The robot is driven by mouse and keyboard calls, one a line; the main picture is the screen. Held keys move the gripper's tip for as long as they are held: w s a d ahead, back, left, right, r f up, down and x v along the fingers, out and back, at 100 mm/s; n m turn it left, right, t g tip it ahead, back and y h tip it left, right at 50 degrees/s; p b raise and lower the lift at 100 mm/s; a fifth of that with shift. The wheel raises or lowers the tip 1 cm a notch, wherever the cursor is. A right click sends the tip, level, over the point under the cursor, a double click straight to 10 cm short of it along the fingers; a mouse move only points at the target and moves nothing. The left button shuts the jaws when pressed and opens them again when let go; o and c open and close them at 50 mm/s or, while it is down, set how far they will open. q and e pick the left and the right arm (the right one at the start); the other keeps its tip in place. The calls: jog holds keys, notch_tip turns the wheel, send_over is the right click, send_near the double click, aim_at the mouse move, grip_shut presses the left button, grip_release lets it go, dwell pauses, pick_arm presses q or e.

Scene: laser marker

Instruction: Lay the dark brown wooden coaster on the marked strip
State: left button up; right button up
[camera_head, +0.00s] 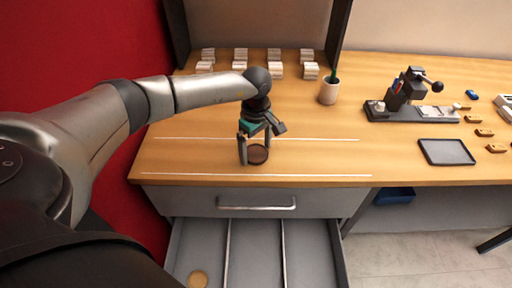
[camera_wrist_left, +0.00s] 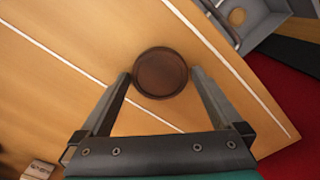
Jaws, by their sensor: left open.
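The dark brown round coaster (camera_head: 257,154) lies flat on the wooden table, between the two white lines of the marked strip (camera_head: 200,158). My left gripper (camera_head: 255,160) is open above it, with one finger on each side of the coaster. In the left wrist view the coaster (camera_wrist_left: 161,73) sits between and just beyond the fingertips (camera_wrist_left: 160,75), and I see no finger closed on it. Whether the fingers touch the table is hard to tell. My right gripper is not in view.
Below the strip an open drawer (camera_head: 228,250) with dividers holds a light round coaster (camera_head: 198,279). White stacks (camera_head: 240,56) and a pen cup (camera_head: 328,91) stand behind. A dark tray (camera_head: 446,152) and a clamp-like device (camera_head: 408,95) are at the right. The strip's right part is clear.

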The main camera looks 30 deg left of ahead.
aim_at(256, 153)
pick_arm(q)
jog(key=shift+r, duration=0.15)
notch_tip(256, 153, up, 12)
jog(key=p, duration=0.1)
dwell(0.4)
